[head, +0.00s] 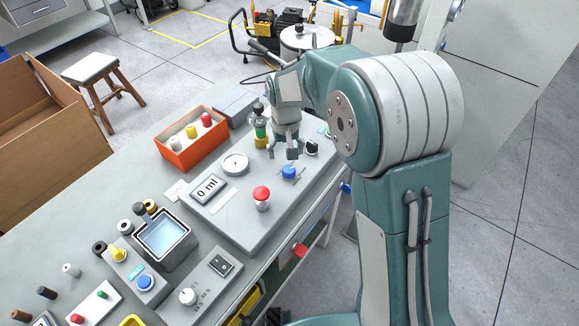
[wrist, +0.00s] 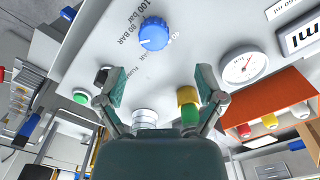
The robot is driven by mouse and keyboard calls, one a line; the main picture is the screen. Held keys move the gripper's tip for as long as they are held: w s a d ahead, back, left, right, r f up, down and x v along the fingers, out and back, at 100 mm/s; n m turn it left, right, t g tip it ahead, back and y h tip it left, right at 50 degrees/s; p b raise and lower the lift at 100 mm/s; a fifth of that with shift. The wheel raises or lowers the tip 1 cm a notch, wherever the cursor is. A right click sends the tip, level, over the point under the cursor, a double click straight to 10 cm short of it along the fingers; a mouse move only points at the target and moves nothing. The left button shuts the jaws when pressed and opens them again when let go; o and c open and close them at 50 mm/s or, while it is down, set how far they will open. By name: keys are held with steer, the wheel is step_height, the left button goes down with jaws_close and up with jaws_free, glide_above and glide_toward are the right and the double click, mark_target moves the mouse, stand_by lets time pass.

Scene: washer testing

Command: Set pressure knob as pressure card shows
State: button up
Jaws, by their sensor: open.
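The blue pressure knob (head: 289,171) sits on the grey test panel (head: 236,228). In the wrist view the knob (wrist: 154,33) is beyond my fingertips, with labels reading 100 bar and 80 BAR beside it. A small white mark shows on the knob's face; its exact setting is hard to read. My gripper (head: 282,154) hangs over the panel just behind the knob. I cannot make out a pressure card for certain.
A round gauge (head: 235,163), a 0 ml display (head: 207,188) and a red button (head: 262,196) stand on the panel. A yellow-green cylinder (head: 260,134) stands close left of my gripper. An orange box (head: 186,152) and a water container (head: 164,262) are further left.

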mark_target(289, 169)
steer(key=f, duration=0.3)
steer(key=d+f, duration=0.1)
steer(key=f, duration=0.2)
steer(key=shift+d, duration=0.1)
steer(key=shift+f, duration=0.55)
steer(key=shift+a+f, duration=0.1)
steer(key=shift+a, duration=0.3)
steer(key=shift+d, duration=0.25)
steer(key=c, duration=1.1)
